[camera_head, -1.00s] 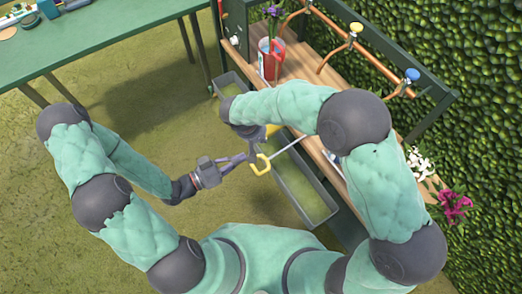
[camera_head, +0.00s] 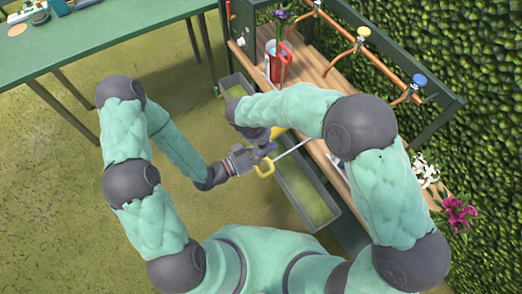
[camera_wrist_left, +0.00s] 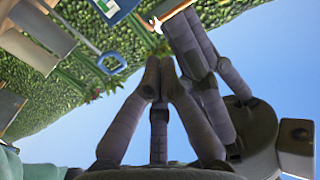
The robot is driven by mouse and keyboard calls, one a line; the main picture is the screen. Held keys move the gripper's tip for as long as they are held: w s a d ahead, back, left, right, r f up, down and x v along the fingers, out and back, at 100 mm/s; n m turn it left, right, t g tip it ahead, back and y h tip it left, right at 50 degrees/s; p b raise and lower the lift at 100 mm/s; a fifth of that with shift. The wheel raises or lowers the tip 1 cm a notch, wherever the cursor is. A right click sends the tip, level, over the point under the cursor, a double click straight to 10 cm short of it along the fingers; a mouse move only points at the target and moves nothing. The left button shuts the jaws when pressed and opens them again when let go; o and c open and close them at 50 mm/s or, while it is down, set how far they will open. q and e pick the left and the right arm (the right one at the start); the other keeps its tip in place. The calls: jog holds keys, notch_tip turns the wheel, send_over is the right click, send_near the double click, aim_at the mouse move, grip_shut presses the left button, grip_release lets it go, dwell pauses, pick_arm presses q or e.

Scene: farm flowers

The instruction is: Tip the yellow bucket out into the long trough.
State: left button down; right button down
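A small part of the yellow bucket (camera_head: 277,131) shows in the head view behind my right gripper; the rest is hidden, so its tilt and contents cannot be told. The long grey trough (camera_head: 318,185) lies below it, with greenish matter inside. My right gripper (camera_head: 262,152) points down beside the bucket, its fingertips unclear. My left gripper (camera_head: 256,157) is close against it from the left. In the left wrist view, the left fingers (camera_wrist_left: 160,60) converge almost tip to tip with nothing visible between them. Other dark fingers (camera_wrist_left: 195,48), apparently my right gripper's, stand close by.
A wooden shelf (camera_head: 317,70) carries a red-and-white watering can (camera_head: 276,62). Copper taps (camera_head: 352,45) stand behind. A green table (camera_head: 120,30) is at upper left; open grass lies below it.

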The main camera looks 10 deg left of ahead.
pick_arm(q)
jog(key=f, duration=0.2)
jog(key=a+f, duration=0.1)
jog(key=f, duration=0.1)
jog(key=shift+s+a, duration=0.1)
jog(key=shift+s, duration=0.05)
dwell(0.4)
jog(key=shift+s+a+f, duration=0.3)
jog(key=shift+a+f, duration=0.05)
jog(key=shift+f, duration=0.35)
pick_arm(e)
jog(key=c, duration=1.1)
grip_release()
jog(key=shift+o, duration=0.2)
